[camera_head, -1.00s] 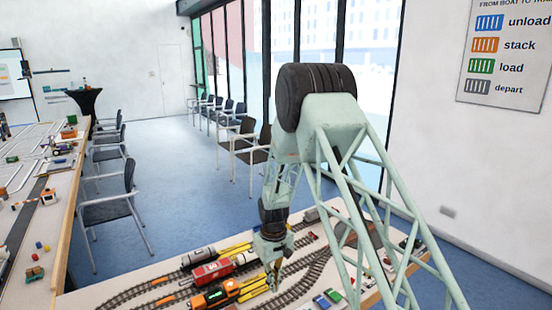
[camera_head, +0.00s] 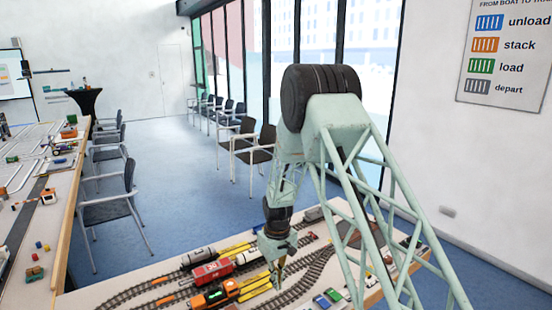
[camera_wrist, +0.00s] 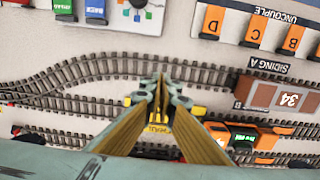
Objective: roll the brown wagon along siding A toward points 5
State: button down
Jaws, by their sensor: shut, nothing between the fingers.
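The brown wagon (camera_wrist: 275,94), marked 34, stands at the right of the wrist view, in line with a track (camera_wrist: 205,73) beside the SIDING A label (camera_wrist: 268,66). My gripper (camera_wrist: 160,84) is shut and empty, with its fingertips over that track, left of the wagon and apart from it. In the head view my gripper (camera_head: 276,283) is low over the track layout. I cannot make out the brown wagon clearly in the head view. No label for points 5 is readable; a track junction (camera_wrist: 70,72) lies left of my gripper in the wrist view.
An orange engine (camera_wrist: 262,138) stands on a neighbouring track, near my right finger. Orange lettered levers (camera_wrist: 253,28) under UNCOUPLE are at the upper right. A round dial panel (camera_wrist: 137,15) is at the top. The track between my gripper and the junction looks clear.

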jog(key=w+d, duration=0.6)
jog(key=d, duration=0.3)
jog(key=w+d, duration=0.6)
jog(key=d, duration=0.3)
jog(key=shift+d+b, duration=0.25)
jog(key=shift+b, duration=0.05)
dwell(4.1)
jog(key=shift+w+d, duration=0.25)
dwell(0.4)
